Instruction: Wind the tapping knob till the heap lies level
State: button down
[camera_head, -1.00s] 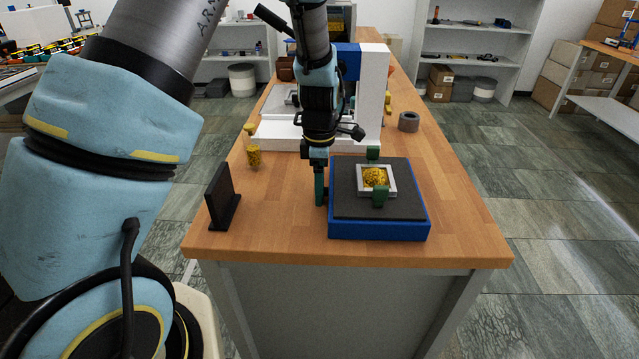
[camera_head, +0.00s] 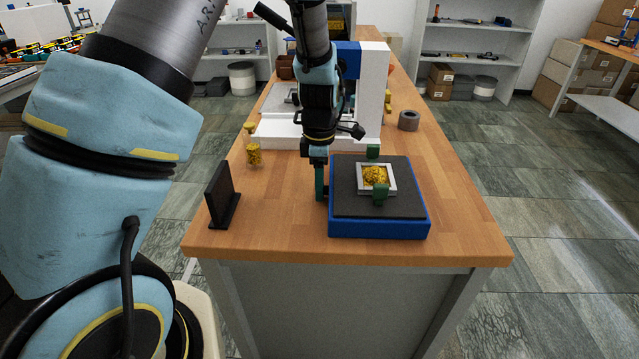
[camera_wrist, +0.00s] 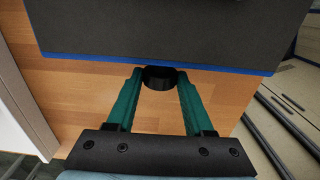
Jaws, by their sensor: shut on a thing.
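The tapping box is blue (camera_head: 380,231) with a dark grey top (camera_head: 405,207) and stands on the wooden bench. On its top a pale square frame (camera_head: 391,187) holds a yellow granular heap (camera_head: 375,175), which looks mounded. In the wrist view the black knob (camera_wrist: 159,78) stands out from the box's side. My gripper (camera_wrist: 160,88) has its green fingers on either side of the knob, shut on it. In the head view my gripper (camera_head: 321,185) is at the box's left side, and the knob is hidden there.
A black upright plate on a foot (camera_head: 222,194) stands at the bench's left edge. A white press (camera_head: 371,95) is behind my gripper. A grey ring (camera_head: 408,121) and yellow pieces (camera_head: 253,154) lie on the bench. The bench right of the box is clear.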

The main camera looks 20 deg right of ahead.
jog(key=t+b, duration=0.1)
jog(key=t+h, duration=0.1)
jog(key=t+b, duration=0.1)
jog(key=shift+s+a+f+b, duration=0.1)
jog(key=shift+s+f+b, duration=0.15)
jog(key=shift+s+b, duration=0.15)
jog(key=shift+a+r+t+h+b, duration=0.15)
jog(key=shift+t+h+b, duration=0.15)
jog(key=shift+t+h, duration=0.3)
jog(key=shift+c, duration=1.5)
grip_release()
jog(key=p+v, duration=0.3)
jog(key=v, duration=0.7)
jog(key=shift+s+r, duration=0.15)
jog(key=shift+r, duration=0.2)
